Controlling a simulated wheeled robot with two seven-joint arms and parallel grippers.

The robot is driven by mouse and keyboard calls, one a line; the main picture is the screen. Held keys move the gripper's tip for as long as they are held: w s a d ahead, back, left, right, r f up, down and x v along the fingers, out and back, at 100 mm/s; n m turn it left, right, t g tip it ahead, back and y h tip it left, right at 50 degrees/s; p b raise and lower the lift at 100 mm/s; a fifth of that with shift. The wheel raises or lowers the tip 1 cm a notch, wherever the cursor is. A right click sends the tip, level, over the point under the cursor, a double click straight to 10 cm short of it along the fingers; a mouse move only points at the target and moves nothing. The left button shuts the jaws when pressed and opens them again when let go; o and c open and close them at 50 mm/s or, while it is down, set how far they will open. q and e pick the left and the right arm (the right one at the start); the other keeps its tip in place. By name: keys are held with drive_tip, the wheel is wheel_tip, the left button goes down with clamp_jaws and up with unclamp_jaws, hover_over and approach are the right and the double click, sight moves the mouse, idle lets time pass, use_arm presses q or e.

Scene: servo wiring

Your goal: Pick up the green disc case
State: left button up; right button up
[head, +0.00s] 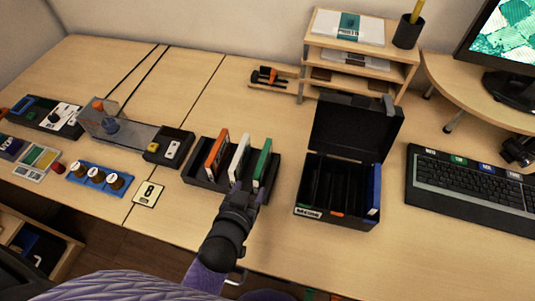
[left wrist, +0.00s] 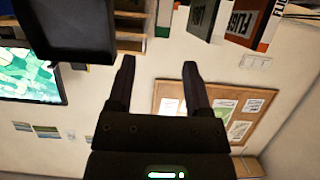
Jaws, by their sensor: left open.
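The green disc case (head: 262,164) stands upright and slightly tilted at the right end of a black rack (head: 196,179), beside a white case (head: 239,157) and an orange case (head: 216,154). My left gripper (head: 243,188) is at the rack's front edge, just in front of the white and green cases, and partly covers their lower ends. In the left wrist view its two fingers (left wrist: 159,64) are apart with nothing between them. Cases (left wrist: 243,20) show at the top right there, beyond the fingertips. My right gripper is not in view.
An open black box (head: 309,212) with dividers and a blue case (head: 374,188) stands right of the rack. A keyboard (head: 470,183) lies further right. A switch block (head: 170,146) is close to the rack's left. Bare table lies behind the rack.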

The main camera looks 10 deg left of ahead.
sight(259, 169)
use_arm(q)
drive_tip(key=b+x, duration=0.2)
drive_tip(key=x, duration=0.5)
drive_tip(key=shift+w+f+b, duration=0.1)
drive_tip(key=shift+w+b, duration=0.2)
drive_tip(key=shift+w, duration=0.05)
drive_tip(key=shift+w+f, duration=0.1)
drive_tip(key=shift+w, duration=0.25)
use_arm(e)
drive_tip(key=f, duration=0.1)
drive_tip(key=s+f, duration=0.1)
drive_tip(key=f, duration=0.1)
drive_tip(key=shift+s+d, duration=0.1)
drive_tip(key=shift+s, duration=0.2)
use_arm(q)
clamp_jaws()
